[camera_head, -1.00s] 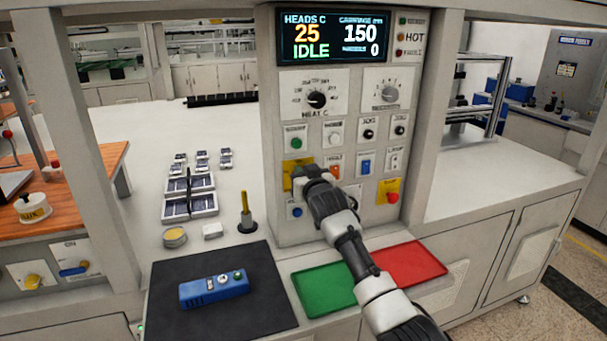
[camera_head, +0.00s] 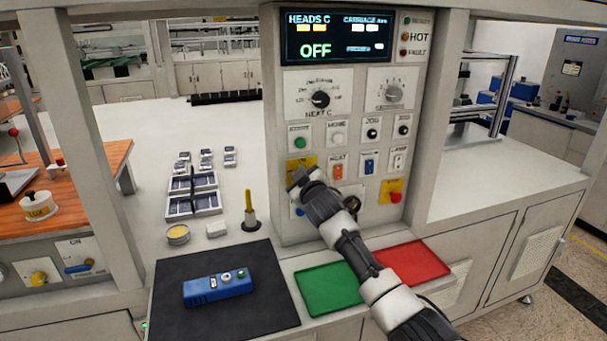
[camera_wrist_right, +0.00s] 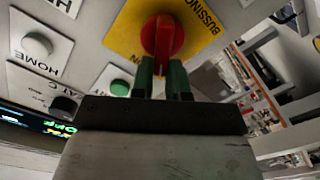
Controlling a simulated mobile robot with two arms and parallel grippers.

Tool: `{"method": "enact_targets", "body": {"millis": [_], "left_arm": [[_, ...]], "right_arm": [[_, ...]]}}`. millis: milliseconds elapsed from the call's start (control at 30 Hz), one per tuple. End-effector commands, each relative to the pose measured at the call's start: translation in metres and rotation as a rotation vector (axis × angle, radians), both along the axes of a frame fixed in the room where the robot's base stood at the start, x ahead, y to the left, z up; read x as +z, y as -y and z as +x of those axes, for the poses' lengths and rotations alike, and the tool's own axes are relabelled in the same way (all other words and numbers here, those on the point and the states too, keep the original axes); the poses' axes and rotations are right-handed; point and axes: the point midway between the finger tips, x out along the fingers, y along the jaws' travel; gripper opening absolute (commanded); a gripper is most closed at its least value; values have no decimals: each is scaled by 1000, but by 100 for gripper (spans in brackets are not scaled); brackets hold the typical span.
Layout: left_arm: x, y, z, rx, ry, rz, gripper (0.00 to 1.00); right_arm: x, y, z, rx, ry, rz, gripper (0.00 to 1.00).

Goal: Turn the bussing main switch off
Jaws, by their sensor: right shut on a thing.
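The bussing main switch has a red rotary knob (camera_wrist_right: 162,36) on a yellow plate (camera_wrist_right: 122,32) marked BUSSING in the right wrist view. In the head view the yellow plate (camera_head: 296,163) is on the left of the panel, and my gripper hides the knob. My right gripper (camera_head: 298,178) reaches the plate from the front. In the right wrist view its two green-sided fingers are shut on the red knob. The panel display (camera_head: 337,35) reads OFF. My left gripper is not in view.
Close to the knob are a green button (camera_head: 299,143), an orange HEAT switch (camera_head: 338,172), a blue switch (camera_head: 369,167) and a red stop button (camera_head: 396,197). Green (camera_head: 329,288) and red (camera_head: 411,262) trays lie below. A blue box (camera_head: 217,289) lies on a black mat (camera_head: 270,313).

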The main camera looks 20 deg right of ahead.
Motion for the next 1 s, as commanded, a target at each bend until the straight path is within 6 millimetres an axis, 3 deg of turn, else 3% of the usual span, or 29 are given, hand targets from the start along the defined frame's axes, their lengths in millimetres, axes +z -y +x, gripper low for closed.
{"method": "enact_targets", "body": {"millis": [600,1000], "left_arm": [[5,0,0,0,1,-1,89],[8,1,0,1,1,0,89]], "right_arm": [[-13,-9,0,0,19,-584,0],[-20,-11,0,0,28,-858,0]]}}
